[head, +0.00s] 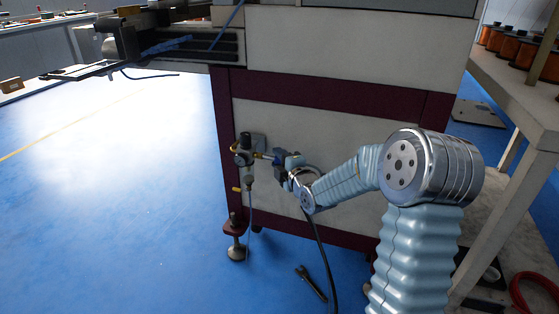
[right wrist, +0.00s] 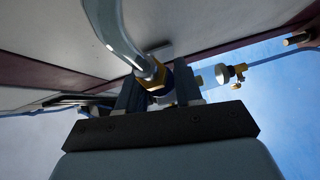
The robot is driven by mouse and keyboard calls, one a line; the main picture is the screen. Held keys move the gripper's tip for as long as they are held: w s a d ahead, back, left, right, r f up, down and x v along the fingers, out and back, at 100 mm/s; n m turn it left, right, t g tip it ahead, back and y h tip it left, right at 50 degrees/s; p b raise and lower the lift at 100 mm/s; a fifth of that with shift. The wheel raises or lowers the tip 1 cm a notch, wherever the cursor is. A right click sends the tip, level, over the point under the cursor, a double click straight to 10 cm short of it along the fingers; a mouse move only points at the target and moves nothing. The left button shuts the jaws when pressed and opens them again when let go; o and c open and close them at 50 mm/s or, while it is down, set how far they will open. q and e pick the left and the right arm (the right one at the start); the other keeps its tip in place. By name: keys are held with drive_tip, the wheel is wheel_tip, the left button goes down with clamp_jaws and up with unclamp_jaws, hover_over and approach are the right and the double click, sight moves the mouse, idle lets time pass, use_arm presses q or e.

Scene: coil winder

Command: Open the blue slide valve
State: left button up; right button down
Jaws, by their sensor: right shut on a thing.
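The blue slide valve (head: 278,156) sits at the end of a short fitting beside the air regulator, low on the machine's front panel. My right gripper (head: 284,160) reaches it from the right and is shut on it. In the right wrist view, the two dark fingers of the right gripper (right wrist: 160,95) stand on either side of the valve. A brass fitting (right wrist: 155,80) with a clear hose leaves the valve between the fingers. The fingers and fitting hide most of the valve, so its slide position cannot be told. My left gripper is not in view.
The air regulator (head: 243,155) with its gauge hangs left of the valve. The machine's cream panel (head: 330,125) is close behind. A black hose (head: 324,265) runs to the floor, near a dark tool (head: 311,283). A bench with copper coils (head: 510,45) stands right. The blue floor is open at left.

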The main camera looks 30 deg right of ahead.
drive_tip(key=shift+w+a+f+b, duration=0.2)
drive_tip(key=shift+w+a+b, duration=0.5)
drive_tip(key=shift+b, duration=0.3)
drive_tip(key=shift+w+a+r, duration=0.1)
drive_tip(key=shift+w+r, duration=0.05)
drive_tip(key=shift+w, duration=0.05)
drive_tip(key=shift+r, duration=0.1)
drive_tip(key=c, duration=0.8)
unclamp_jaws()
drive_tip(key=shift+s, duration=0.1)
drive_tip(key=s, duration=0.4)
drive_tip(key=s+r, duration=0.1)
drive_tip(key=s, duration=0.4)
drive_tip(key=s+a, duration=0.1)
drive_tip(key=s, duration=0.3)
drive_tip(key=shift+s+r, duration=0.15)
drive_tip(key=shift+s, duration=0.1)
